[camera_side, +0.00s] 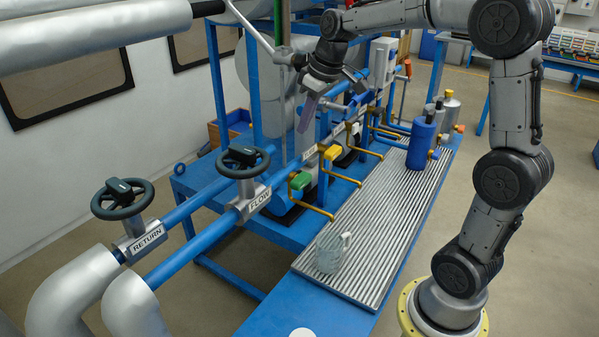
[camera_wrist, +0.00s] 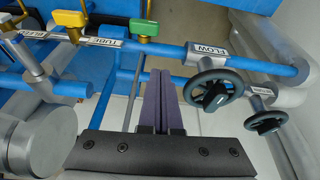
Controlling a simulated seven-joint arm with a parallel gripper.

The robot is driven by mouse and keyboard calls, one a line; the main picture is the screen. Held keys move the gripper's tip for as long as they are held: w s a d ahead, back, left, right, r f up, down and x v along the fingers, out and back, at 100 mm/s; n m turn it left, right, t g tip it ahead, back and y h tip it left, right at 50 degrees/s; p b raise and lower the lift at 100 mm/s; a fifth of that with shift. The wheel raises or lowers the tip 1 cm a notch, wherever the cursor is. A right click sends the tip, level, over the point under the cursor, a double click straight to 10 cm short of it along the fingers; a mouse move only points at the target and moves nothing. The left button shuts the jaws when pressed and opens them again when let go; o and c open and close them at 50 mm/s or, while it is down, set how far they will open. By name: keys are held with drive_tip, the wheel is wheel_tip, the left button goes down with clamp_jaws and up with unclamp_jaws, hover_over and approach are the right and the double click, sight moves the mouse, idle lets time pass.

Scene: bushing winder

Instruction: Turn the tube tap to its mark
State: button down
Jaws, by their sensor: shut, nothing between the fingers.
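A label that reads TUBE (camera_wrist: 108,43) sits on the blue pipe between a green tap handle (camera_wrist: 144,27) and a yellow tap handle (camera_wrist: 70,18). In the side view the green handle (camera_side: 299,181) is nearer the camera and the yellow handle (camera_side: 332,153) is farther along the pipe. I cannot tell for certain which handle the label belongs to, and I cannot make out a mark. My gripper (camera_side: 303,129) hangs above and behind the pipe, apart from both handles. Its purple fingers (camera_wrist: 161,73) are together and empty.
A black FLOW handwheel (camera_side: 243,161) and a RETURN handwheel (camera_side: 122,198) stand at left. The ribbed tray (camera_side: 375,215) holds a clear jug (camera_side: 333,252) and a blue cylinder (camera_side: 421,145). Brass outlet pipes reach over the tray. A silver pipe (camera_side: 90,35) crosses the upper left.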

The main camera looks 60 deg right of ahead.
sight(295, 184)
drive_tip(key=shift+m, duration=0.3)
drive_tip(key=x, duration=0.5)
drive_tip(key=s+d+x, duration=0.1)
drive_tip(key=x, duration=0.4)
drive_tip(key=s+d+x, duration=0.1)
drive_tip(key=x, duration=0.5)
drive_tip(key=shift+s+f, duration=0.2)
drive_tip(key=shift+f, duration=0.15)
drive_tip(key=shift+a+f+h, duration=0.15)
drive_tip(key=shift+a+h, duration=0.15)
drive_tip(key=shift+h, duration=0.35)
drive_tip(key=shift+a+f+h, duration=0.2)
drive_tip(key=shift+a+h, duration=0.1)
drive_tip(key=shift+h, duration=0.35)
drive_tip(key=shift+a+f+n+h, duration=0.3)
drive_tip(key=shift+a+n+h, duration=0.1)
drive_tip(key=shift+h, duration=1.2)
drive_tip(key=shift+a+f, duration=0.25)
drive_tip(key=shift+f, duration=0.85)
drive_tip(key=shift+a+f, duration=0.2)
drive_tip(key=shift+f, duration=0.9)
